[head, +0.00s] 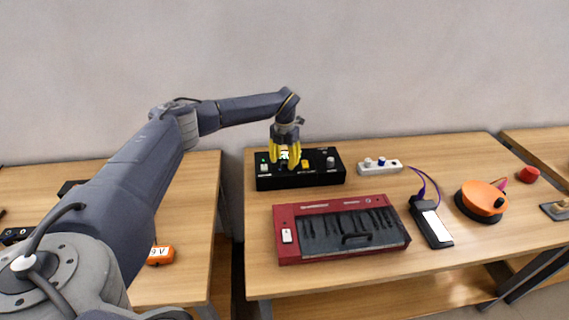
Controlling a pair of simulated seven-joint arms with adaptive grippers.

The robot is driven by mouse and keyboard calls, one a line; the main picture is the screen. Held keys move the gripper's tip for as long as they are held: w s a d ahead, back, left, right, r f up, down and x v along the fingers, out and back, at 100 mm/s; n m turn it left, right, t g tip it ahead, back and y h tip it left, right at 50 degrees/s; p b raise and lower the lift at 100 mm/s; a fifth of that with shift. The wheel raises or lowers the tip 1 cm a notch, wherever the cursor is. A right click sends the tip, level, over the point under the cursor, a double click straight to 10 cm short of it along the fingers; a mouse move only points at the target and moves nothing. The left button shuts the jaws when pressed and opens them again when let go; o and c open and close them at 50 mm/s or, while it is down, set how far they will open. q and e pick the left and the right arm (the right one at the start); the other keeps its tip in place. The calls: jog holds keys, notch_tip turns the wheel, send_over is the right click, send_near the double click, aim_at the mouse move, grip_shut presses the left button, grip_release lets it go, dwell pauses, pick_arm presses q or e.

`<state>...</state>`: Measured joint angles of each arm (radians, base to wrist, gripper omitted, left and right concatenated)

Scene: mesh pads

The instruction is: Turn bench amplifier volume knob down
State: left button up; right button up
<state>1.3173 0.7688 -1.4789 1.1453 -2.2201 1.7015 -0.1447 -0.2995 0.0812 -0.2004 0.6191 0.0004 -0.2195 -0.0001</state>
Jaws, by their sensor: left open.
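The bench amplifier looks to be the black box (324,179) at the back left of the middle table. Its top has a grey knob (331,162) at the right, a yellow-orange part near the middle and a small green light at the left. My left gripper (285,165) has yellow fingers, points down and is open over the left-middle part of the box. The fingers hide part of the box's top, and I cannot tell whether they touch anything there. My right gripper does not show.
A white strip with knobs (394,167), a dark device with a white face (435,228) and an orange round device (482,197) are to the right. A gap separates the left table (190,220).

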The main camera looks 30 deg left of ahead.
aim_at(284, 162)
pick_arm(q)
notch_tip(284, 162, up, 10)
jog(key=shift+r, duration=0.25)
dwell(0.6)
